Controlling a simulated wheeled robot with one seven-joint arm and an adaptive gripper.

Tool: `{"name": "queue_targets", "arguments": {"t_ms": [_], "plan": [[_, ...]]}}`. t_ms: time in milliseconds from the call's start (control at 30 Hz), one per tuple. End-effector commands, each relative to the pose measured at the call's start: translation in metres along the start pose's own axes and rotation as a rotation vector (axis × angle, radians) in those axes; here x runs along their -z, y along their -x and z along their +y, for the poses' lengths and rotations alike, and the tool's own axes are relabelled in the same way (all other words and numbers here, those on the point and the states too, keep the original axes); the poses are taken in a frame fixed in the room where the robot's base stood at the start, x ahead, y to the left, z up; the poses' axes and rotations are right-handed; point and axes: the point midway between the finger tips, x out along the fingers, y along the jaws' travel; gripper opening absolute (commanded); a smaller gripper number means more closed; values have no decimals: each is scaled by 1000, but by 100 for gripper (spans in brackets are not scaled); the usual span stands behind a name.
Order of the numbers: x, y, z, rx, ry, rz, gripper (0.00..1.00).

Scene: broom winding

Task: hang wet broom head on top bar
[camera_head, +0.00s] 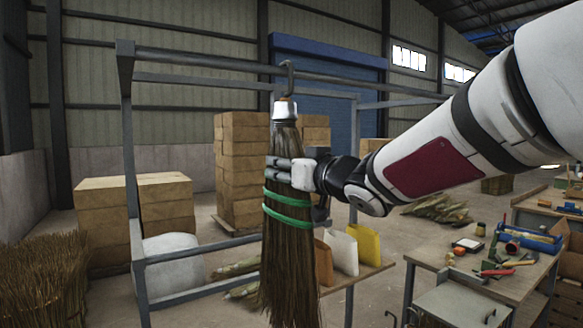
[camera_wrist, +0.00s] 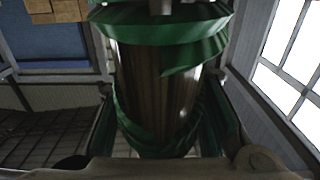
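The broom head (camera_head: 288,235) hangs upright, bristles down, with green bands around it and a white and orange cap at its top. A dark metal hook (camera_head: 289,72) rises from the cap. My gripper (camera_head: 283,170) is shut around the bristles just below the cap. In the wrist view the broom head (camera_wrist: 160,85) fills the middle between my fingers. The top bar (camera_head: 205,60) of the grey metal rack runs across at the hook's height. The hook overlaps the bar in the picture; I cannot tell whether it rests over it.
The rack's left post (camera_head: 129,150) stands left of the broom head. Stacked bales (camera_head: 240,170) are behind. A low shelf with orange, white and yellow items (camera_head: 343,252) is behind at right. A workbench (camera_head: 520,283) with tools stands at the right.

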Motion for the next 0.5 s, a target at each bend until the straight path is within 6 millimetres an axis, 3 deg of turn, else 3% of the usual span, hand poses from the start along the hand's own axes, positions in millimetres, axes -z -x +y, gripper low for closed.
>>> {"name": "queue_targets", "arguments": {"t_ms": [33, 100, 500], "plan": [[1, 0, 0, 0, 0, 2, 46], [1, 0, 0, 0, 0, 2, 56], [0, 7, 1, -1, 0, -1, 56]]}}
